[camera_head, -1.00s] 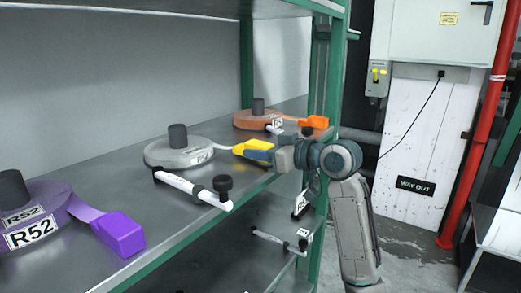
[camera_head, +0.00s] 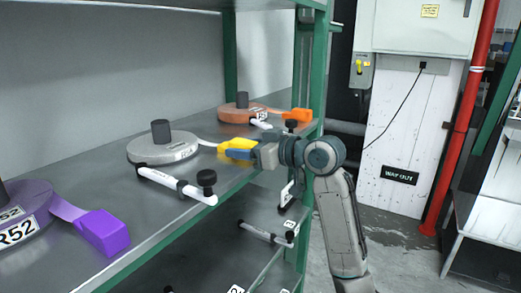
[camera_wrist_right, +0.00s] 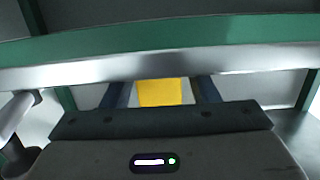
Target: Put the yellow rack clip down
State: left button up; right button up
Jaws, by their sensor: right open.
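The yellow rack clip (camera_head: 231,145) sits at the front edge of the metal shelf, at the end of the pale webbing strip from the grey roll (camera_head: 163,145). My right gripper (camera_head: 238,152) is at the clip, reaching in from the right with its blue fingers. In the right wrist view the clip (camera_wrist_right: 160,92) shows between the two dark blue fingers, with gaps on both sides. The gripper is open around it. The clip's underside is hidden. My left gripper is not in view.
A purple clip (camera_head: 104,233) with its purple roll (camera_head: 25,205) is at the left. An orange clip (camera_head: 297,115) and orange roll (camera_head: 243,110) are farther back. A white bar with black knob (camera_head: 178,185) juts over the shelf edge. A green post (camera_head: 311,80) stands behind my arm.

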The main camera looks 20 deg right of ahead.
jog(key=b+v, duration=0.3)
jog(key=v, duration=0.9)
jog(key=shift+b, duration=0.4)
jog(key=shift+w+f, duration=0.1)
